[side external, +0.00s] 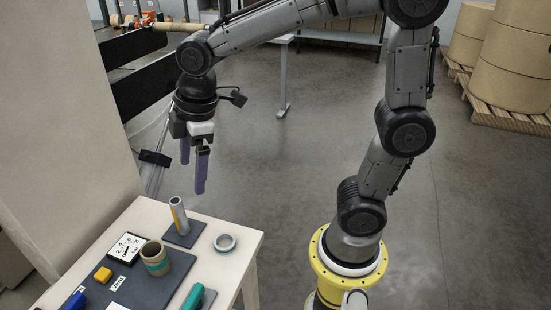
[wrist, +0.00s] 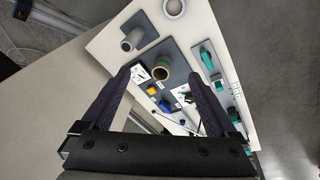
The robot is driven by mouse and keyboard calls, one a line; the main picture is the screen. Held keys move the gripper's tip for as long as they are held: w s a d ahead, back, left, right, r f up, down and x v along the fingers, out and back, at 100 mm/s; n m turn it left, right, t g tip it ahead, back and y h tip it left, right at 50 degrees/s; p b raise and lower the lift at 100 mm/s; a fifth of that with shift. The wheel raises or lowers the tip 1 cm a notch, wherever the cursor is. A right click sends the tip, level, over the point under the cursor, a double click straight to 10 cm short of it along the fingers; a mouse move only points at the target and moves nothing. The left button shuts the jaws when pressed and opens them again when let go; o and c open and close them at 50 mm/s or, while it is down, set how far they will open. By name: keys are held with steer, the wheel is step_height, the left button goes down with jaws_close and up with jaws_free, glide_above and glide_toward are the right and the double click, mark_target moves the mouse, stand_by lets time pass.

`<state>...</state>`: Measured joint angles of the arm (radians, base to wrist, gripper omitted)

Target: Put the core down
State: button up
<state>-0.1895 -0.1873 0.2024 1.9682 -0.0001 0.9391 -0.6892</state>
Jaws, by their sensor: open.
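A short brown core (side external: 155,257) with a teal band and an open top stands upright on a dark mat (side external: 97,291) on the pale table. It also shows in the wrist view (wrist: 163,72), between the two fingertips in the picture. My gripper (side external: 193,174) has purple fingers, spread apart with nothing between them. It hangs fingers down in the air, well above the table and behind the core in the side view. In the wrist view my gripper (wrist: 160,78) is open and touches nothing.
A grey tube (side external: 179,217) stands on a small dark pad beside a loose grey ring (side external: 225,243). A dial card (side external: 125,248), yellow block (side external: 103,275), blue item (side external: 74,301) and green-handled item (side external: 193,297) lie nearby. A tall beige panel (side external: 62,110) rises behind the table.

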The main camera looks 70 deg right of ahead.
steer(key=s+d+r+m+t, duration=0.1)
steer(key=s+d+m+t, duration=0.2)
steer(key=s+d+m, duration=0.3)
steer(key=s+m, duration=0.4)
steer(key=s, duration=0.5)
steer(key=shift+s, duration=0.15)
stand_by(0.4)
